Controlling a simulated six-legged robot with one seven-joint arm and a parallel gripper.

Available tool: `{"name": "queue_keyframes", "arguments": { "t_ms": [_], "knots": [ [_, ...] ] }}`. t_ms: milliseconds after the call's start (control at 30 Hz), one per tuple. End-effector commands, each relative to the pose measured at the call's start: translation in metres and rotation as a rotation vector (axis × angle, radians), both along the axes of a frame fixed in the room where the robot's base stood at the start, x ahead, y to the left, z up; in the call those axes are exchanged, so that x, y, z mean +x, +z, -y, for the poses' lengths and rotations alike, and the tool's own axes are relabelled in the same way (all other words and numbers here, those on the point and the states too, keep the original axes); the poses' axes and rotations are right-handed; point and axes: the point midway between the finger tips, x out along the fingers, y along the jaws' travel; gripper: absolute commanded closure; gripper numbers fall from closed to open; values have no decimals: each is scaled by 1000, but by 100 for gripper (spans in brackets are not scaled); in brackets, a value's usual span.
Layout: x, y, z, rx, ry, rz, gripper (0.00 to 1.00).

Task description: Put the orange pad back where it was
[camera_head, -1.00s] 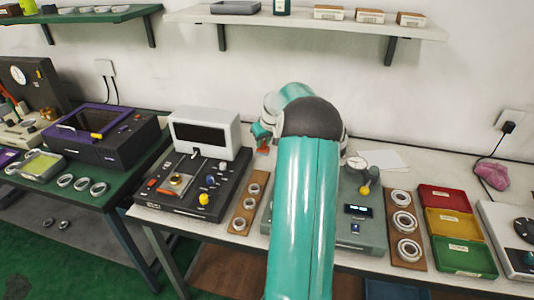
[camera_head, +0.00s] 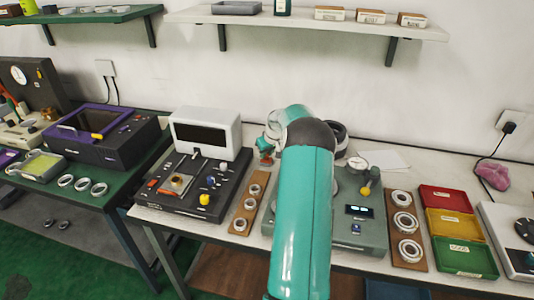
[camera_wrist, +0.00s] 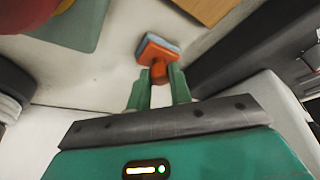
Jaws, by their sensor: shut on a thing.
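The orange pad (camera_wrist: 158,52) has an orange handle and a flat block with a grey-blue face. In the wrist view it sits between the green fingertips of my gripper (camera_wrist: 159,82), which is shut on its handle. In the head view my gripper (camera_head: 265,146) hangs beyond the wooden ring board, to the right of the white-screened machine, with a bit of the orange pad (camera_head: 266,161) showing below it. The pad appears to be above the pale table; I cannot tell the exact gap. My arm hides part of the bench behind it.
A black machine with a white screen (camera_head: 205,130) stands left of my gripper. A wooden board with rings (camera_head: 239,224) lies nearer. A grey-green device (camera_head: 365,236) is right of my arm, then another ring board (camera_head: 407,253) and coloured trays (camera_head: 462,258). A shelf hangs above.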

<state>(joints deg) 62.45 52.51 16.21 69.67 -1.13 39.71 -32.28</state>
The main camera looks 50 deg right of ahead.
Motion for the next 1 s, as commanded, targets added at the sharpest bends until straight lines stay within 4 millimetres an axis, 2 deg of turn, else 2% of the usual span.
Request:
{"name": "queue_keyframes", "arguments": {
  "t_ms": [67,100,200,567,733,1000],
  "knots": [
    [0,-3,0,0,0,0,100],
    [0,-2,0,0,0,0,74],
    [0,-2,0,0,0,0,58],
    [-1,3,0,0,0,0,58],
    [-10,26,-3,-3,-1,0,58],
    [-31,80,-12,-2,-1,0,58]
  ]
}}
